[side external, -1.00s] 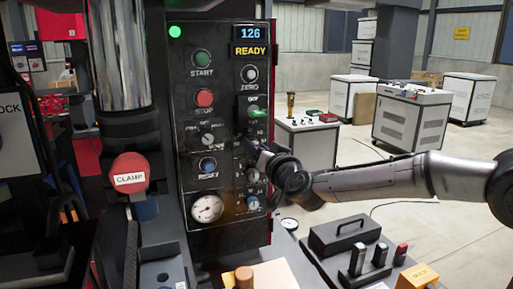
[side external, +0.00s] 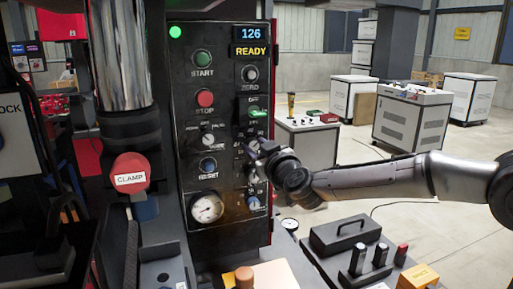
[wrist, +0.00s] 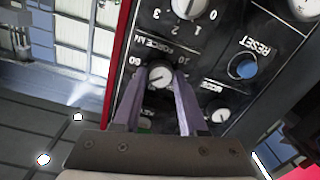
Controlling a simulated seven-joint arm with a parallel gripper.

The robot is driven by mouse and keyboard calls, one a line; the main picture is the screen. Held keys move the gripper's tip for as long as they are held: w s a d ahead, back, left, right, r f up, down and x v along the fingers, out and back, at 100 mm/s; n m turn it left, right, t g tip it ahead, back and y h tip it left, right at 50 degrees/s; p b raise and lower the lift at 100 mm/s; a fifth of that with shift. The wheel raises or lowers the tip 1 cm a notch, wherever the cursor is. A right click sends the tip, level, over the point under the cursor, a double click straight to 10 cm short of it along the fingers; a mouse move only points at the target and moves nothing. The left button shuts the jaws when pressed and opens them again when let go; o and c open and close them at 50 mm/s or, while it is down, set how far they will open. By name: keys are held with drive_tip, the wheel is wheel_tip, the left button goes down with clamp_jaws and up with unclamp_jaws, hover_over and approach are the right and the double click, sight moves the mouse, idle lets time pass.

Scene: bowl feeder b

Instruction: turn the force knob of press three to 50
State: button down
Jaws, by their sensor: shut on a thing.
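In the side view my gripper (side external: 257,149) reaches the panel from the right and mostly hides the knob. The exact pointer setting is too small to read. The panel display (side external: 250,33) reads 126, with READY below.
Near the knob are the blue RESET button (wrist: 242,66), the mode knob (wrist: 220,114) and a larger numbered dial (wrist: 188,7). A red STOP button (side external: 205,98) and a gauge (side external: 207,208) share the panel. A bench with a black toolbox (side external: 345,234) stands below my arm.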

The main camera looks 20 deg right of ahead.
drive_tip(key=shift+n, duration=0.3)
drive_tip(key=shift+c, duration=2.2)
unclamp_jaws()
drive_tip(key=shift+s, duration=0.15)
drive_tip(key=s, duration=1.3)
drive_tip(key=shift+s+d+r, duration=0.2)
drive_tip(key=shift+s, duration=0.1)
